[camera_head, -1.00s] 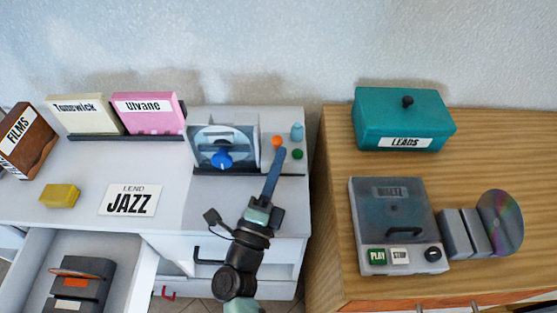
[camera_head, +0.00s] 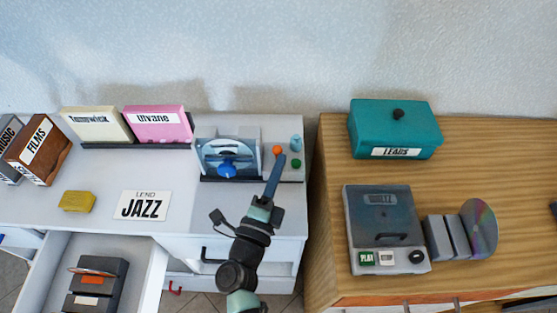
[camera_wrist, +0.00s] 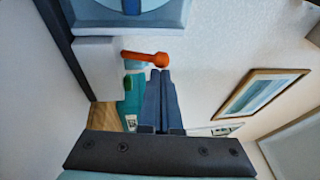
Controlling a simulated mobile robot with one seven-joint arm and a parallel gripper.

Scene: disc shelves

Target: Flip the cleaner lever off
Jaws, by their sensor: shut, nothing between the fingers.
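The cleaner (camera_head: 228,156) is a grey unit with a disc inside and a blue knob (camera_head: 227,169) on its front, on the white desk. Its lever has an orange ball tip (camera_head: 277,150) at the unit's right side. In the wrist view the orange lever (camera_wrist: 146,57) points to the right, with the ball at its end. My gripper (camera_head: 280,160) is shut and empty, close to the orange ball. In the wrist view its blue fingertips (camera_wrist: 160,74) are just below the ball. I cannot tell whether they touch it.
A green button (camera_head: 296,163) and a pale blue bottle (camera_head: 296,142) stand right of the lever. A wooden cabinet with a teal box (camera_head: 395,128) and a disc player (camera_head: 386,225) is further right. An open drawer (camera_head: 150,265) is at lower left.

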